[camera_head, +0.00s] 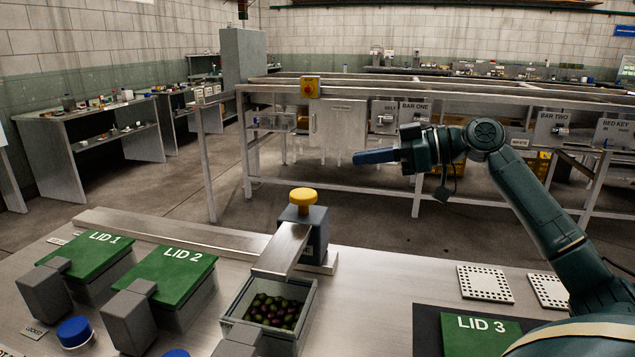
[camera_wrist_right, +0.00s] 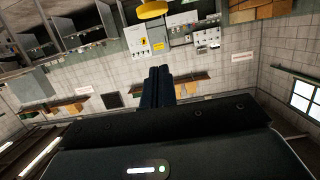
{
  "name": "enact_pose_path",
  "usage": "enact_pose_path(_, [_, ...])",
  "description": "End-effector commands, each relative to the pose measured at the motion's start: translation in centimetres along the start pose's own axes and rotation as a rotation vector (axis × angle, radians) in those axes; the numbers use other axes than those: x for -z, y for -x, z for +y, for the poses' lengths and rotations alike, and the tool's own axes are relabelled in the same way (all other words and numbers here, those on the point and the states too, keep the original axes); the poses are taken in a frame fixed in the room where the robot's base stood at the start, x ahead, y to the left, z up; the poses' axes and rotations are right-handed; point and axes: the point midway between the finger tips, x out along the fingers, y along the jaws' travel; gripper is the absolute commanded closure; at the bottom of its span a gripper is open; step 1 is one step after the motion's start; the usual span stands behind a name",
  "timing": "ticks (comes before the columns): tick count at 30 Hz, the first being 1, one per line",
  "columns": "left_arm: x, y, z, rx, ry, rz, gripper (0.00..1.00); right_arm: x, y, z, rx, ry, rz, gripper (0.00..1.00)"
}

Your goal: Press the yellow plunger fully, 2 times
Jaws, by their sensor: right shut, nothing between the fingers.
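The yellow plunger (camera_head: 303,199) is a round mushroom-shaped cap standing up on a dark grey block (camera_head: 304,230) at the back of the metal table. It looks raised above the block. My right gripper (camera_head: 357,157) is shut and empty, held in the air to the right of the plunger and above its height, with its fingers pointing left. The gripper and plunger are apart. In the right wrist view the closed fingers (camera_wrist_right: 160,72) point away from the camera, and a yellow disc (camera_wrist_right: 152,9), likely the plunger cap, shows at the top edge. My left gripper is not in view.
A metal chute (camera_head: 283,250) slopes from the block toward a bin (camera_head: 306,308) of dark olive-like fruit. Green lids marked LID 1 (camera_head: 92,247) and LID 2 (camera_head: 168,272) lie left; LID 3 (camera_head: 480,338) lies right. Perforated white plates (camera_head: 485,283) lie at the right. Table space right of the block is clear.

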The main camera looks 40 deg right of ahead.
Motion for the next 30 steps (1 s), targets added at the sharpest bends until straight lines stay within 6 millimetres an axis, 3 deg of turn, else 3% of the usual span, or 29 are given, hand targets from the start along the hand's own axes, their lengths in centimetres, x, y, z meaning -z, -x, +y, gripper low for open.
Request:
enact_pose_path(10, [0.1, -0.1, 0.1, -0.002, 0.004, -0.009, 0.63, 0.2, -1.3, 0.0, 0.001, 0.001, 0.0, 1.0])
enact_pose_path(26, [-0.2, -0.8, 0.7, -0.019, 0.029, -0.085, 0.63, 0.4, -9.9, 0.0, 0.001, 0.001, 0.003, 1.0])
enact_pose_path(30, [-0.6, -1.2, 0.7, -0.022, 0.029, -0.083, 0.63, -2.0, -10.5, 0.0, 0.0, -0.003, -0.003, 1.0])
